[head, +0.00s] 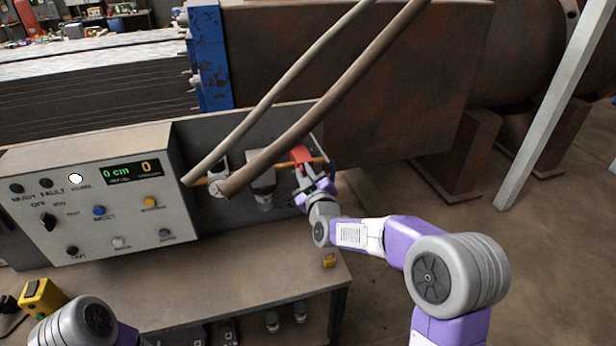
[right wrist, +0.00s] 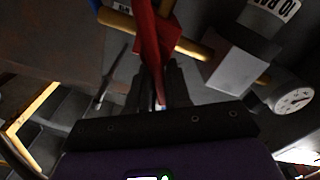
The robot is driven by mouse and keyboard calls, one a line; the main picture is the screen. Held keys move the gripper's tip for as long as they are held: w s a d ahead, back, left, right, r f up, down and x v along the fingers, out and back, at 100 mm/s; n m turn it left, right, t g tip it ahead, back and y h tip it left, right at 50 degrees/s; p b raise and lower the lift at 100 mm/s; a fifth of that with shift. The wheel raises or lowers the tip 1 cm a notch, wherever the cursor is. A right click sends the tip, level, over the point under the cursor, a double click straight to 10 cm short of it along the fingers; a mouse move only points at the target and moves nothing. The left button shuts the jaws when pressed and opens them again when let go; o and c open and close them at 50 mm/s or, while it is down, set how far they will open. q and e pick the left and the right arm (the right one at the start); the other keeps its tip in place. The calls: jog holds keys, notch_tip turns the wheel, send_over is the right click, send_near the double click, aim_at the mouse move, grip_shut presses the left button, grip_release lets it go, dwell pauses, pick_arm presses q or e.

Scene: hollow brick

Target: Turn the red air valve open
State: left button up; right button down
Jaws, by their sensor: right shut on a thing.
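The red air valve handle (head: 301,154) sits on a yellow pipe at the right end of the grey back panel. My right gripper (head: 312,184) is at the handle, reaching in from the lower right. In the right wrist view the red handle (right wrist: 148,45) runs down between the dark fingers (right wrist: 160,92), which are shut on it. The handle stands across the yellow pipe (right wrist: 190,47) in that view. The fingertips partly hide the handle's lower end. My left gripper is out of view; only part of my left arm shows at the bottom left.
A control box (head: 100,200) with buttons and a display stands left of the valve. Two long brown poles (head: 330,95) slant across in front of the panel. A round gauge (right wrist: 293,100) and a grey block (right wrist: 240,62) are beside the pipe.

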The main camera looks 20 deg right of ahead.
jog(key=shift+a+f+n+b, duration=0.2)
jog(key=shift+f+n, duration=0.15)
jog(key=shift+n, duration=1.6)
jog(key=shift+a+f+n+b, duration=0.1)
jog(key=shift+a+f+n, duration=0.2)
jog(key=shift+n, duration=1.7)
jog(key=shift+a+f+n+b, duration=0.1)
jog(key=shift+f+n, duration=0.3)
jog(key=shift+n, duration=1.55)
jog(key=c, duration=1.2)
grip_release()
jog(key=shift+o, duration=0.2)
jog(key=shift+s, duration=0.1)
jog(key=s, duration=0.7)
jog(key=shift+s+d+p, duration=0.15)
jog(key=shift+s+p, duration=0.05)
jog(key=shift+p, duration=0.15)
